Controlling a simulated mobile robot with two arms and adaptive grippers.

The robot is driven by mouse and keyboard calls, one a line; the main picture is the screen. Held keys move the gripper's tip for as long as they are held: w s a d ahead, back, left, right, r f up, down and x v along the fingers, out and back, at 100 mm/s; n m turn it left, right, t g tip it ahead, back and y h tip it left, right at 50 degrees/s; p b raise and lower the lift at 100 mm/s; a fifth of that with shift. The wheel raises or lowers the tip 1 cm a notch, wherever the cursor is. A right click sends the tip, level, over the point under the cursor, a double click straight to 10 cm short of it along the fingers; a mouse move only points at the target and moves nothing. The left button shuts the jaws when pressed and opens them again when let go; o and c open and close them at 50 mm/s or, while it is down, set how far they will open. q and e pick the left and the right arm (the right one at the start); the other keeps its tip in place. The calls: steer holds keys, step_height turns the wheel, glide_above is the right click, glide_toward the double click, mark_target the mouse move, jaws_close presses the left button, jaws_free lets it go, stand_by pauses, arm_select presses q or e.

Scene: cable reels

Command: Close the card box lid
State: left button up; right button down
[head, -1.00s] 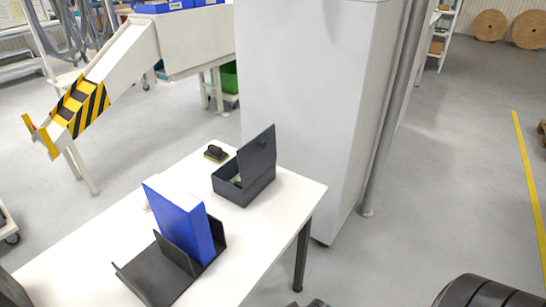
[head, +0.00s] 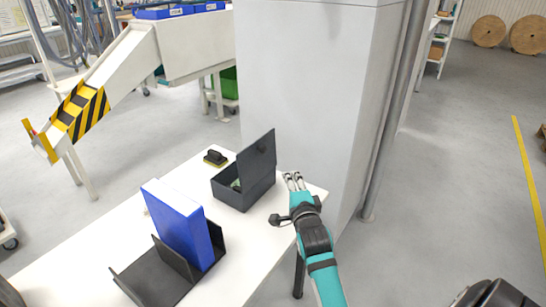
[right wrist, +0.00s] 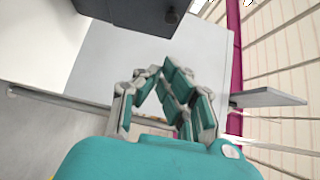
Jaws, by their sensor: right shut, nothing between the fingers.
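The dark grey card box (head: 236,193) stands on the white table (head: 130,218) near its far right corner. Its lid (head: 258,158) stands up, open, on the box's right side; something greenish shows inside. My right gripper (head: 293,182) is to the right of the box at the table's right edge, apart from it, with its fingers shut and empty. In the right wrist view the fingers (right wrist: 160,75) come together, and a dark corner of the box (right wrist: 140,12) shows at the top. My left gripper is not in view.
A blue binder (head: 180,222) stands in a dark holder (head: 150,277) in front of the box. A black and yellow stamp-like object (head: 215,158) lies behind the box.

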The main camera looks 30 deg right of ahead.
steer(key=w+a+p+x, duration=0.1)
steer(key=a+x, duration=0.1)
steer(key=x, duration=1)
steer(key=shift+w+a+f, duration=0.15)
steer(key=shift+a, duration=0.1)
steer(key=shift+p, duration=0.3)
